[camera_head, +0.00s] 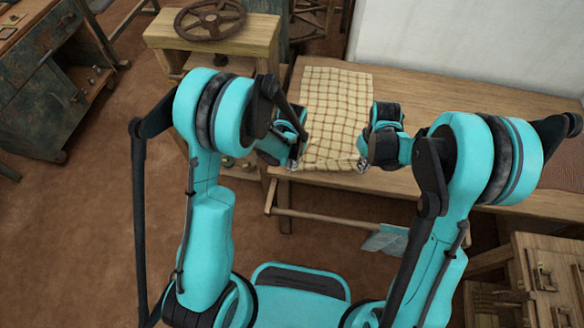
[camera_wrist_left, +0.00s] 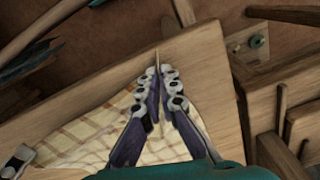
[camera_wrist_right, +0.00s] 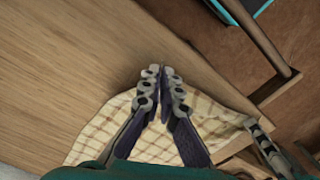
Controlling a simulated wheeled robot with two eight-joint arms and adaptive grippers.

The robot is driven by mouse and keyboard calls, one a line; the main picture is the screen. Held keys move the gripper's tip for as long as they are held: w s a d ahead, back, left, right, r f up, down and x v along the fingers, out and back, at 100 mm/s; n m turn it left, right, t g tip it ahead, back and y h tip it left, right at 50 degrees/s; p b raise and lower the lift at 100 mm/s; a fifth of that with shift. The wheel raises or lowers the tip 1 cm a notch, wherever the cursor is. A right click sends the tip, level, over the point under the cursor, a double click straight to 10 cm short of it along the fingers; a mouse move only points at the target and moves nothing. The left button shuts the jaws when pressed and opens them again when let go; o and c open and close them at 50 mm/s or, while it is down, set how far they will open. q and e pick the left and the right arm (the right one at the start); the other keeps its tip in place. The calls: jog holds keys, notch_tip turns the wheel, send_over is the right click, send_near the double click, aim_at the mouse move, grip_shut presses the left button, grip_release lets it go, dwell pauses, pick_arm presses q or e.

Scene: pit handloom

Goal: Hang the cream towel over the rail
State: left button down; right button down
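The cream towel (camera_head: 335,105) has a brown check and lies spread on the wooden bench (camera_head: 440,100), its near edge at the bench's front edge. My left gripper (camera_head: 295,163) is at its near left corner. Its fingers are closed in the left wrist view (camera_wrist_left: 157,72), with a thin pale sliver between the tips. My right gripper (camera_head: 362,165) is at the near right corner. Its fingers are closed in the right wrist view (camera_wrist_right: 161,72), where the towel (camera_wrist_right: 215,125) shows beneath. A wooden rail (camera_head: 325,218) runs low in front of the bench.
A wooden frame with a dark handwheel (camera_head: 210,18) stands at the back left. A worn cabinet (camera_head: 50,80) is far left. A wooden unit with drawers (camera_head: 550,280) stands front right. A grey-blue flat piece (camera_head: 385,242) is near the rail's right end. Floor on the left is clear.

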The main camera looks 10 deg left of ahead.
pick_arm(q)
jog(key=shift+r, duration=2.5)
jog(key=shift+r, duration=0.15)
pick_arm(e)
jog(key=shift+r, duration=0.15)
